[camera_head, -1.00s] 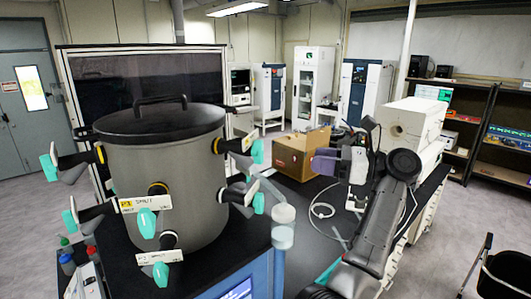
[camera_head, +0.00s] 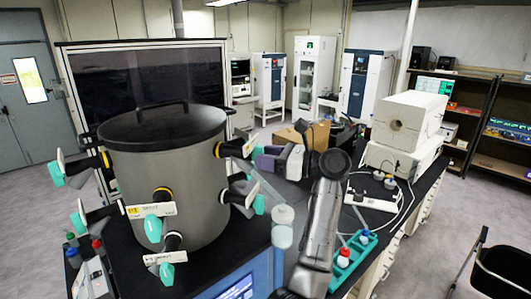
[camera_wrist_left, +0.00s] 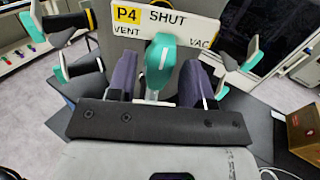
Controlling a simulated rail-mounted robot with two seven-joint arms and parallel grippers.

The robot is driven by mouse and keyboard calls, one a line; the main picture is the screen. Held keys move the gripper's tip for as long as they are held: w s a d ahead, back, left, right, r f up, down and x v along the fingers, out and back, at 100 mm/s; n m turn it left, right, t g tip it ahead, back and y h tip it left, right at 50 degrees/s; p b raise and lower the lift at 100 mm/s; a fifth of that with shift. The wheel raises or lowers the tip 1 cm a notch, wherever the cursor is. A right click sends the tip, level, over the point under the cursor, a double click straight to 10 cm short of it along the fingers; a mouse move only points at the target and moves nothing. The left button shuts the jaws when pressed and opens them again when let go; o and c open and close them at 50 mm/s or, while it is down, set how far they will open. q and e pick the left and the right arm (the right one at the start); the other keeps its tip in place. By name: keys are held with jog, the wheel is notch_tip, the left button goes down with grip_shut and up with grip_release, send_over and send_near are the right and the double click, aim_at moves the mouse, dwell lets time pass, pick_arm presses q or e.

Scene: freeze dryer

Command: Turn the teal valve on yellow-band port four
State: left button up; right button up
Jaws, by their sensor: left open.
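In the left wrist view a white label reading P4 SHUT (camera_wrist_left: 165,22), with VENT and VAC below, stands above a teal valve handle (camera_wrist_left: 160,62). My left gripper (camera_wrist_left: 158,82) is open, with one purple finger on each side of the handle as seen there; I cannot tell whether they touch it. In the head view my left gripper (camera_head: 268,158) is beside the right side of the grey drum (camera_head: 165,205), at the upper yellow-band port (camera_head: 221,149). This port's teal handle is largely hidden by the gripper there. My right gripper is not in view.
Other ports with teal handles ring the drum, including a front yellow-band one (camera_head: 152,228) and a lower right one (camera_head: 258,203). A cardboard box (camera_head: 290,135) and a white instrument (camera_head: 410,118) are behind.

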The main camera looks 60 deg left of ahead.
pick_arm(q)
jog(key=shift+s+a, duration=0.2)
grip_shut()
dwell(0.5)
